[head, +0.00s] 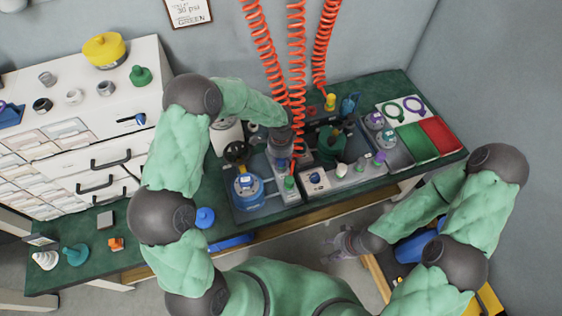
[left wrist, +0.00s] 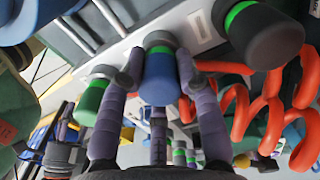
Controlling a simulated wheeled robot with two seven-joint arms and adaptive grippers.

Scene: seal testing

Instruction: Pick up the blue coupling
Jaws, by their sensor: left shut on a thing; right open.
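The blue coupling (left wrist: 158,78) has a grey end and a green band, and sits between the fingers of my left gripper (left wrist: 157,72) in the left wrist view. The fingers close on it from both sides. Its grey end is close to a pale panel, and I cannot tell whether it is still attached there. In the head view my left gripper (head: 281,152) is over the bench fixture, and the coupling is mostly hidden under my arm. My right gripper (head: 343,244) is open and empty, low in front of the bench.
Orange coiled hoses (head: 297,70) hang close behind my left gripper. A blue round vessel (head: 247,190) stands in front. Red (head: 438,134) and green trays lie at right.

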